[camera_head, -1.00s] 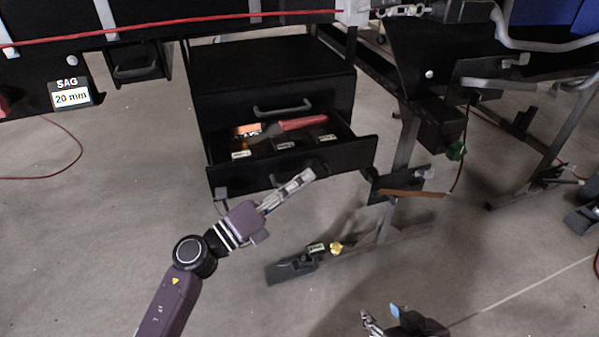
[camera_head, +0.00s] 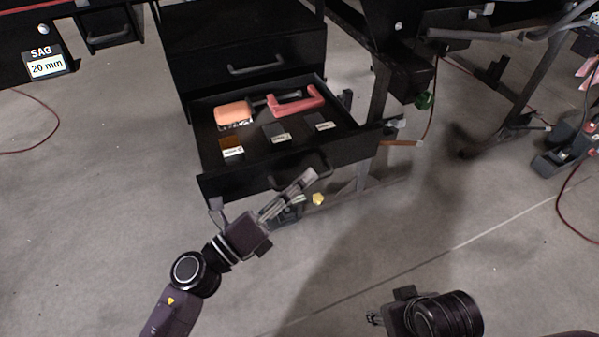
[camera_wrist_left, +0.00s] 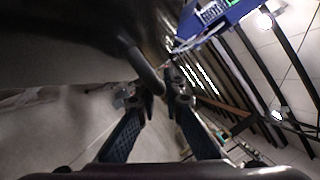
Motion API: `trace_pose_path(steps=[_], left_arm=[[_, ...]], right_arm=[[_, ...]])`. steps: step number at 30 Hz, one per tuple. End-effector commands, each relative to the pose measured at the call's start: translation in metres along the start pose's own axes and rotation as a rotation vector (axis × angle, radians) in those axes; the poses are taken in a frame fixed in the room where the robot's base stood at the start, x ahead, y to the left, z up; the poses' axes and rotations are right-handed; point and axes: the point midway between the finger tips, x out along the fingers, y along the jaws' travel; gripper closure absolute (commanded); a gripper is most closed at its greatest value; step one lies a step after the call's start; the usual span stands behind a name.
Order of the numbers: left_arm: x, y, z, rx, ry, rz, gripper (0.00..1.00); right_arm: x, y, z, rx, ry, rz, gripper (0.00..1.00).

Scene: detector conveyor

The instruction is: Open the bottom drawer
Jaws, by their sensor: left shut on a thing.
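The bottom drawer (camera_head: 240,182) of the black cabinet stands well open, pulled out towards me. Its dark curved handle (camera_head: 322,162) is on the front panel. My left gripper (camera_head: 305,180) is shut on this handle. In the left wrist view the handle (camera_wrist_left: 145,70) runs down between the fingertips (camera_wrist_left: 162,95). Inside the drawer lie an orange block-like item (camera_head: 234,112) and a red bracket-shaped item (camera_head: 297,103). My right gripper (camera_head: 376,319) shows small at the bottom of the head view, away from the cabinet; its jaws are too unclear to read.
The closed upper drawer (camera_head: 250,68) is above the open one. A yellow knob (camera_head: 318,199) shows low behind the gripper. The grey floor in front is clear.

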Motion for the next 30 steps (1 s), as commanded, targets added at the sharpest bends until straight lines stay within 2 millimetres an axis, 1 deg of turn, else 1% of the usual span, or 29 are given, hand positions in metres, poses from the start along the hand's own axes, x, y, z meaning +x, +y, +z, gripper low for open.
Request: trace_pose_path(steps=[9,10,12,21,23,26,30], left_arm=[[-0.001,0.001,-0.001,-0.001,-0.001,0.003,1.0],[-0.001,0.001,-0.001,-0.001,-0.001,0.003,0.9],[-0.001,0.001,0.0,-0.001,-0.001,0.003,0.84],[-0.002,0.001,0.0,-0.001,0.0,0.002,0.84],[-0.006,0.001,-0.001,-0.003,0.0,0.003,0.84],[-0.019,0.002,-0.001,-0.002,-0.001,0.005,0.84],[-0.046,0.002,-0.001,-0.004,0.0,0.006,0.84]], right_arm=[[0.0,0.0,0.0,0.0,0.0,0.0,0.6],[0.0,0.0,0.0,0.0,0.0,0.0,0.6],[0.0,0.0,0.0,0.0,0.0,0.0,0.6],[0.0,0.0,-0.002,0.001,0.004,-0.001,0.6],[0.0,0.0,-0.001,0.001,0.004,-0.001,0.6],[0.0,0.0,-0.001,0.001,0.003,-0.001,0.6],[0.0,0.0,-0.001,0.001,0.002,0.0,0.6]])
